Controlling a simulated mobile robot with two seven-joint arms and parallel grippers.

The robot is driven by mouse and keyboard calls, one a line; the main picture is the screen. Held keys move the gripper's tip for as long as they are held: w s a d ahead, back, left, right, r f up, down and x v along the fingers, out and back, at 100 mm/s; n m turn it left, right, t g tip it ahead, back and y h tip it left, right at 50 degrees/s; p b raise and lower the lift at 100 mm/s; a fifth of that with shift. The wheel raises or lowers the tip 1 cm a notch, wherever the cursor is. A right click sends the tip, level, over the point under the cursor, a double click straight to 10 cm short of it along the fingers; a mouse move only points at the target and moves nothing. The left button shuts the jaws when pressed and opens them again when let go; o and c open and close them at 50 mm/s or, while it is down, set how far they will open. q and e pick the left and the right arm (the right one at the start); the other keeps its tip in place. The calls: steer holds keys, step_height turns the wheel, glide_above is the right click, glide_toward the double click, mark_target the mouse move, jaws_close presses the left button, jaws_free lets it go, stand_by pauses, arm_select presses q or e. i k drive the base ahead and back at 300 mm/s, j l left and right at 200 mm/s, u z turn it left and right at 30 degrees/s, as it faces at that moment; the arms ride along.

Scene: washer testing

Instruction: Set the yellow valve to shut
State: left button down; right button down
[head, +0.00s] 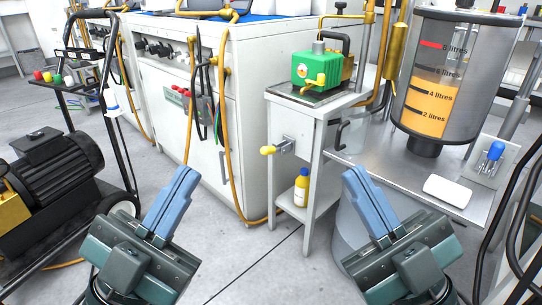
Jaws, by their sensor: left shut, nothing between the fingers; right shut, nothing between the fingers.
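A yellow-knobbed lever (268,150), which looks like the yellow valve, sticks out to the left from a grey mount on the side of the white stand. The lever lies roughly level in the picture. A smaller yellow handle (316,82) shows on the front of a green pump unit above it. My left gripper (186,172) is shut and empty, lower left of the lever and apart from it. My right gripper (354,172) is shut and empty, lower right of the lever, in front of the steel table.
A blue-knobbed lever (494,151) stands on a plate at the right, near a white block (447,190) on the steel table (385,168). A graduated tank (445,75) rises behind. A yellow bottle (301,188) stands on the stand's shelf. A motor cart (55,165) is at left.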

mark_target(266, 150)
steer(key=i+j+z, duration=0.65)
steer(key=z, duration=0.2)
